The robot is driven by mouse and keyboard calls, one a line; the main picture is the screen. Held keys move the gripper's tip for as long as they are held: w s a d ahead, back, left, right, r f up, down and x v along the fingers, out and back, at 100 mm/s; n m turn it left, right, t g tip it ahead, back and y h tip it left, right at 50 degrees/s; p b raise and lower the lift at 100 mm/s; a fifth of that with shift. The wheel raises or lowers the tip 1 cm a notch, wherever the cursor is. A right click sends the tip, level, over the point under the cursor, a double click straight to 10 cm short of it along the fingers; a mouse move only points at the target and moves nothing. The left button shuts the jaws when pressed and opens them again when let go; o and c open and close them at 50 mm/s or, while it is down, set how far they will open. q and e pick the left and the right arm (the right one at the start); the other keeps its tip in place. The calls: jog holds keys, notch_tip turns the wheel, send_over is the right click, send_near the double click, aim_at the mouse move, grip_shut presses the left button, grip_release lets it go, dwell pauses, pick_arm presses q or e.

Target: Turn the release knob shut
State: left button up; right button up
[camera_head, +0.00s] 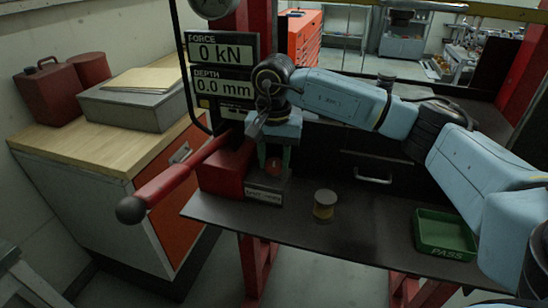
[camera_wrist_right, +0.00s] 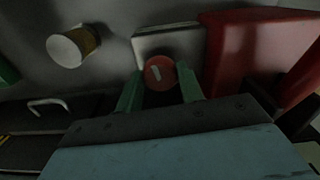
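The release knob (camera_head: 274,166) is a small red round knob with a pale mark on its face, on a block beside the red press housing. It also shows in the right wrist view (camera_wrist_right: 160,73). My right gripper (camera_head: 275,160) points down over it, with its two green fingers on either side of the knob. In the right wrist view the gripper (camera_wrist_right: 160,84) has its fingertips close beside the knob, with what looks like a narrow gap. Firm contact does not show. My left gripper is not in view.
A red lever with a black ball end (camera_head: 131,209) sticks out at the left. A brass-coloured cylinder (camera_head: 324,205) stands on the dark bench (camera_head: 290,228). A green PASS tray (camera_head: 445,235) lies at the right. A labelled plate (camera_head: 264,195) is in front of the knob.

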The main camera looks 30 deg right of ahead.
aim_at(274, 162)
jog(key=shift+c, duration=1.4)
jog(key=shift+m, duration=1.6)
jog(key=o, duration=1)
notch_tip(274, 162, up, 13)
jog(key=shift+r, duration=0.2)
